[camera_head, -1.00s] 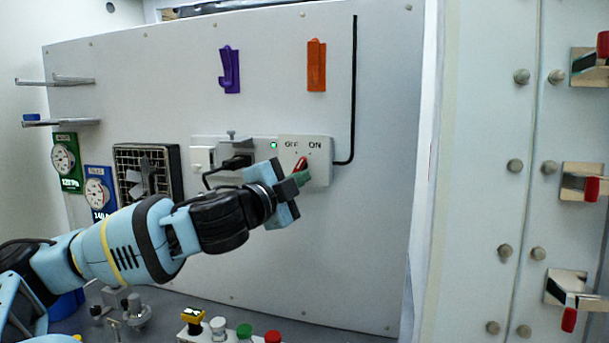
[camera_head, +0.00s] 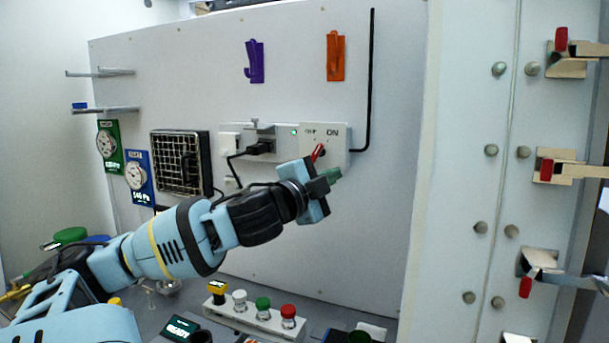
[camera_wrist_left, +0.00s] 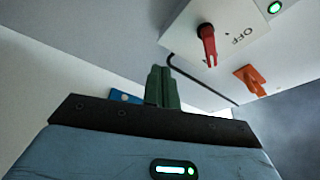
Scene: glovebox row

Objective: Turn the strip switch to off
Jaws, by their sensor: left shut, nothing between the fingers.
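The strip switch is a red lever (camera_head: 318,152) on a white box (camera_head: 341,142) marked OFF and ON, at the right end of a white strip on the back panel. In the left wrist view the red lever (camera_wrist_left: 208,45) points down, away from the OFF mark and towards a second mark partly hidden by its tip. A green lamp (camera_head: 294,132) is lit beside the box. My left gripper (camera_head: 331,175) is shut and empty, just below the lever. Its green fingertips (camera_wrist_left: 161,86) look apart from the lever in the wrist view. My right gripper is out of view.
A black plug (camera_head: 262,147) with a cable sits left of the switch. A purple hook (camera_head: 254,62) and an orange hook (camera_head: 335,56) hang above. Below stands a row of coloured buttons (camera_head: 263,303). Latches with red handles line the frame at right.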

